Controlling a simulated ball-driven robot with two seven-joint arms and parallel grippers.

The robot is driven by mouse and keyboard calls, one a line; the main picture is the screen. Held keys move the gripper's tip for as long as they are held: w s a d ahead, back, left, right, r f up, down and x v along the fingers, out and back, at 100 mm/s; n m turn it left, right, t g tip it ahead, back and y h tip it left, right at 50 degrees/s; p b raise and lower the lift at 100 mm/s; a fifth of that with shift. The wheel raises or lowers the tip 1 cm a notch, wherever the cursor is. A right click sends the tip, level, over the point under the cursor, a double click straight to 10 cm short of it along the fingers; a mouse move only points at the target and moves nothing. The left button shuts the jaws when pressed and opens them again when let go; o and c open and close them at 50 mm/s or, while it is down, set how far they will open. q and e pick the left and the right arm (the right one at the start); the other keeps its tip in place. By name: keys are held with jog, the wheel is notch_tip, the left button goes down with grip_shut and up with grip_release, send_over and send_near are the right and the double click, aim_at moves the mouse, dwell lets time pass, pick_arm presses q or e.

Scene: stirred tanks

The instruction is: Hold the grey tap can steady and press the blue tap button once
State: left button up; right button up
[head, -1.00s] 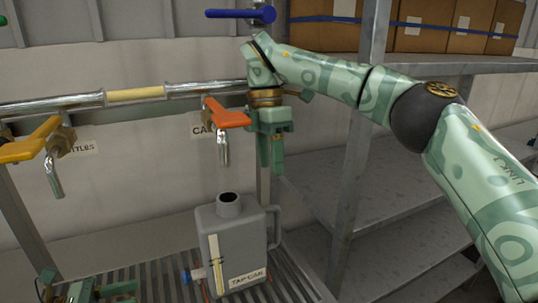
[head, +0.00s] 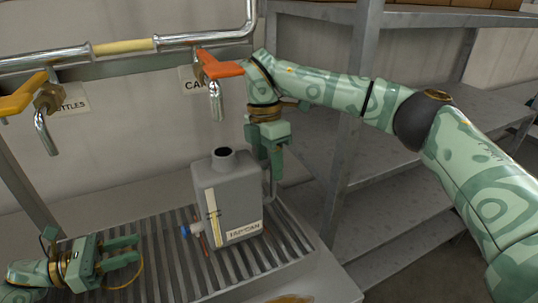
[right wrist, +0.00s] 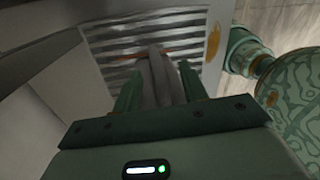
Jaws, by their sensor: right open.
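The grey tap can (head: 215,183) stands upright on the slatted rack. Its label reads "TAP CAN". The blue tap button (head: 185,230) sticks out low on its left side. My right gripper (head: 272,170) points down at the can's right side, by its handle (head: 273,190). In the right wrist view its open fingers (right wrist: 160,90) have a grey upright part, seemingly the handle (right wrist: 160,70), between or just beyond them; I cannot tell whether they touch it. My left gripper (head: 138,250) lies low to the left of the button, fingers apart and empty, pointing right towards it.
An orange-handled tap (head: 217,68) hangs above the can, near my right gripper. A yellow-handled tap (head: 30,97) is at the left. A metal shelf post (head: 345,140) stands at the right.

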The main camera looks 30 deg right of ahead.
grip_shut()
jog(key=shift+s+f, duration=0.15)
dwell(1.6)
pick_arm(q)
grip_shut()
dwell(1.6)
